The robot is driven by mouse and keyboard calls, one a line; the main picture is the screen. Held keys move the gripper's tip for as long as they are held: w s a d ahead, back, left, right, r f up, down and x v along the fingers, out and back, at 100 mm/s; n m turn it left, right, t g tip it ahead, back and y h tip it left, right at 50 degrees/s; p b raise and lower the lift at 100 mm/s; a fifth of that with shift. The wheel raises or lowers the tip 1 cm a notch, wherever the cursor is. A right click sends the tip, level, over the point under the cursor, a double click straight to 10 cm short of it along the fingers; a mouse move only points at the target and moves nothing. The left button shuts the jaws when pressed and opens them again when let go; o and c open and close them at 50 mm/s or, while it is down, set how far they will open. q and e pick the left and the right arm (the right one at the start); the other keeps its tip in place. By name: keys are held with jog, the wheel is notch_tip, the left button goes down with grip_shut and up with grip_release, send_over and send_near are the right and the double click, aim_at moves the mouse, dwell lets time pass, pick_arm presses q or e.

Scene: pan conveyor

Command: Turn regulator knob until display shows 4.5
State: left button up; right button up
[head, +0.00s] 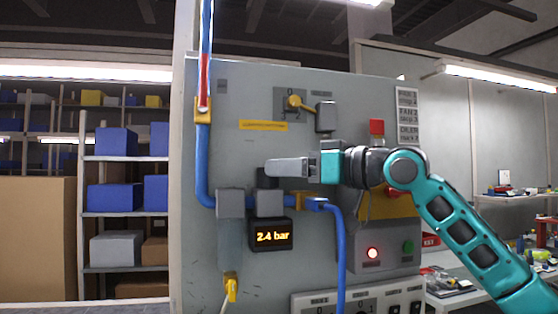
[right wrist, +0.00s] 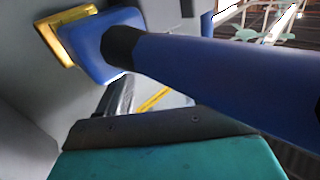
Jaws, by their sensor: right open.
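The display (head: 271,236) on the grey panel reads 2.4 bar in yellow digits. Above it sits the grey regulator block (head: 269,203) with a dark knob (head: 265,180) on top, partly hidden behind my gripper's fingers. My right gripper (head: 272,167) comes in from the right, its grey fingers level and overlapping the knob's top in the head view. It is open; I cannot tell whether it touches the knob or has it between the fingers. The right wrist view shows a grey finger (right wrist: 118,96) but no clear knob. My left gripper is out of view.
A blue pipe (head: 203,160) runs down the panel's left side; a blue hose (head: 338,240) drops at right. In the wrist view a blue pipe (right wrist: 220,75) passes close.

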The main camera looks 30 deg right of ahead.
jog(key=shift+x, duration=1.4)
jog(key=shift+c, duration=0.3)
jog(key=c, duration=1)
jog(key=shift+s+a+m+t+h, duration=0.1)
jog(key=shift+m+t+h, duration=0.2)
jog(key=shift+h, duration=0.1)
